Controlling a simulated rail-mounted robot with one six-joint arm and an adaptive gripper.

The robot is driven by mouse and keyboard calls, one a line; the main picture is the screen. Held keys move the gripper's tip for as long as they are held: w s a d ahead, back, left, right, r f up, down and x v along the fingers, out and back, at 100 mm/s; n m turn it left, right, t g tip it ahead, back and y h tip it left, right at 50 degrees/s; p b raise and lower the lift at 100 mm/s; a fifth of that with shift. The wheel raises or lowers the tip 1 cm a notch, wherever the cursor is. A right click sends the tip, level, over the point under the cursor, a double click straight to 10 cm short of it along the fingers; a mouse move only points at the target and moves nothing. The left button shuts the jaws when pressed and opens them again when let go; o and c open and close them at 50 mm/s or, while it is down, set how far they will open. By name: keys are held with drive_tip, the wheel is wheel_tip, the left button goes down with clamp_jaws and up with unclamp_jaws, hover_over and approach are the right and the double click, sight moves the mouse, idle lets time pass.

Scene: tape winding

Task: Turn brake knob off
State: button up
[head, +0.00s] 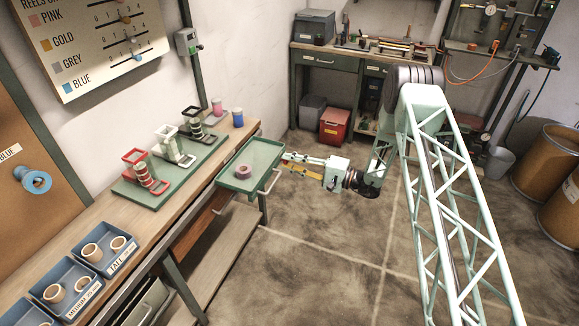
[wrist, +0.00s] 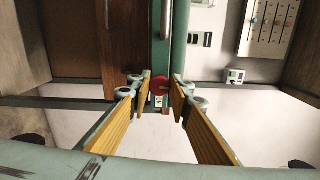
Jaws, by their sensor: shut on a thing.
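A round red knob (wrist: 160,85), which I take to be the brake knob, shows between my fingertips in the wrist view, with a small white label below it. My gripper (wrist: 161,91) has its yellow-padded fingers closed on the knob from both sides. In the head view my gripper (head: 286,160) reaches left to the right edge of the green tray (head: 262,148). The knob is too small or hidden to make out there, and its exact setting cannot be read. A mauve roll (head: 242,172) lies on the tray.
The wooden bench (head: 90,218) runs along the left wall, with winding stands (head: 176,150) and blue bins (head: 75,311). A handle (head: 270,183) sticks out from the tray's front side. A red box (head: 336,125) stands by the rear bench. Floor right of the tray is clear.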

drive_tip(key=shift+n+b, duration=0.35)
drive_tip(key=shift+n, duration=0.25)
drive_tip(key=o, duration=0.8)
drive_tip(key=shift+o, duration=0.2)
drive_tip(key=shift+d, duration=0.1)
drive_tip(key=v, duration=1.2)
drive_tip(key=shift+r, duration=0.1)
